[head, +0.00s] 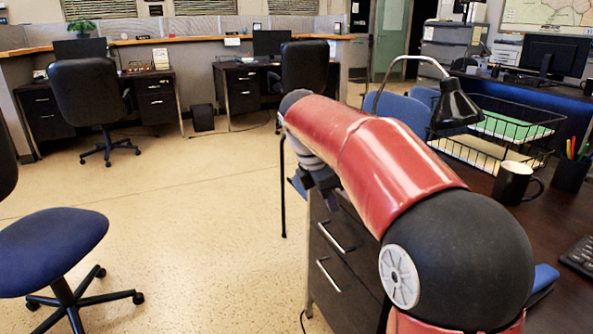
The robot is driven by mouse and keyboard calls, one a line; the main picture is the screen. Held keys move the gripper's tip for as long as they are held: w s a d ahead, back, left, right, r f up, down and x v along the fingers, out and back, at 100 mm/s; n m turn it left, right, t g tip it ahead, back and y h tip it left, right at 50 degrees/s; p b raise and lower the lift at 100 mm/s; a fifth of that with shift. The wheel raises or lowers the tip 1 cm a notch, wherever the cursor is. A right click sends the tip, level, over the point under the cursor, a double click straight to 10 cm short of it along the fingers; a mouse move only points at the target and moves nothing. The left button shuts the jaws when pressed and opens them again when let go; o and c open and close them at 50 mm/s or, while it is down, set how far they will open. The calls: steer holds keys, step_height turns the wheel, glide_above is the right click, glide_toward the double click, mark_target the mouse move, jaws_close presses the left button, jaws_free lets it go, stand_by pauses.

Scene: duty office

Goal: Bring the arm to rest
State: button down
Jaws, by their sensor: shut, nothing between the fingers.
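My red arm with black joints reaches from the lower right toward the middle of the head view, over the edge of the dark desk (556,232). My gripper (327,194) hangs below the far end of the arm, beside the desk's drawer front, and is partly hidden by the arm. It is small and dark here; it looks shut, with nothing seen in it.
On the desk stand a black mug (514,184), a wire tray (500,150), a black lamp (454,104) and a pen cup (570,172). A blue office chair (50,245) stands at the left. The floor (200,230) between is clear.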

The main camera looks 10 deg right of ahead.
steer(key=s+f+m+t+y, duration=0.1)
steer(key=s+f+m, duration=0.3)
steer(key=s+m, duration=0.6)
steer(key=s+d+f+m+t+y, duration=0.1)
steer(key=s+f+m+t+y, duration=0.1)
steer(key=s+m, duration=0.8)
steer(key=s+f+t, duration=0.1)
steer(key=s+f, duration=0.1)
steer(key=s, duration=0.4)
steer(key=shift+f+y, duration=0.3)
steer(key=shift+f, duration=0.05)
steer(key=shift+d, duration=0.1)
